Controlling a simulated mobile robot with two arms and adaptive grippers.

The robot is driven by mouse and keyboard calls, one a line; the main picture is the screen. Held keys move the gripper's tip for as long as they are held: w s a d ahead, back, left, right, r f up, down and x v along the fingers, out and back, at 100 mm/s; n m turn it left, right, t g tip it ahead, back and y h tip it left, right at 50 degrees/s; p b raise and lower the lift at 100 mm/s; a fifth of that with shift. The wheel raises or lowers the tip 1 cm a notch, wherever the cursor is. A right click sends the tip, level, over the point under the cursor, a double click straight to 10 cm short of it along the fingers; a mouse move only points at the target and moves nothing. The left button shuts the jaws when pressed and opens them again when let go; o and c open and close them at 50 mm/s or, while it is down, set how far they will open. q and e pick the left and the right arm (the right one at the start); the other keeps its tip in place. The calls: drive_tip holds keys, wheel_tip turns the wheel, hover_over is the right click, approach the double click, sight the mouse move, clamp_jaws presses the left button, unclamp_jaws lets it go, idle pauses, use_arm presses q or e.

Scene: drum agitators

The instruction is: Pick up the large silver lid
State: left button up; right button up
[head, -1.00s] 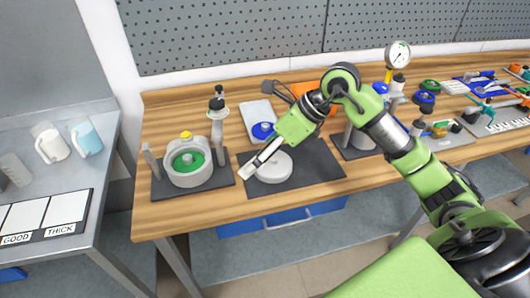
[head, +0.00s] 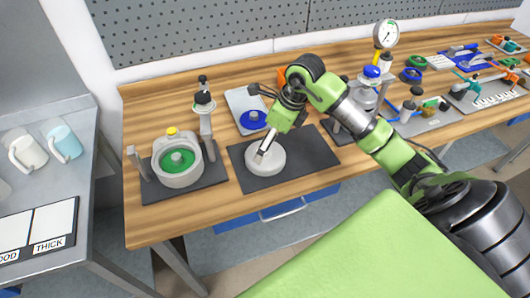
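The large silver lid (head: 272,167) is a pale round disc lying flat on a dark mat (head: 315,150) on the wooden bench. My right gripper (head: 262,153) comes in from the right, points down, and its tips are over the lid's upper left part, at or just above its top. The fingers hide part of the lid. They look narrow from here, and I cannot tell whether they are apart, or whether they touch the lid. My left gripper is not in view.
A grey drum with a green centre (head: 177,163) stands on the mat to the left, beside a post. A blue round part (head: 253,119) lies on a grey plate behind the lid. A pressure gauge (head: 386,35) and several tools stand to the right. Mugs (head: 62,140) are on the left table.

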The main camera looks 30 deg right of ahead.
drive_tip(key=shift+w+a+f+p, duration=0.15)
drive_tip(key=shift+a+f+p, duration=0.2)
drive_tip(key=shift+f+p, duration=0.45)
drive_tip(key=shift+p+x, duration=0.3)
drive_tip(key=shift+x, duration=0.9)
drive_tip(key=shift+w+f, duration=0.15)
drive_tip(key=shift+f, duration=0.1)
drive_tip(key=shift+c, duration=1.2)
drive_tip(key=c, duration=1.3)
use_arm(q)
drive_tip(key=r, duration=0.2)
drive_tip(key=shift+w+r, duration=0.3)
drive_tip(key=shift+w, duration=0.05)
use_arm(e)
drive_tip(key=shift+c, duration=0.5)
drive_tip(key=shift+r, duration=0.1)
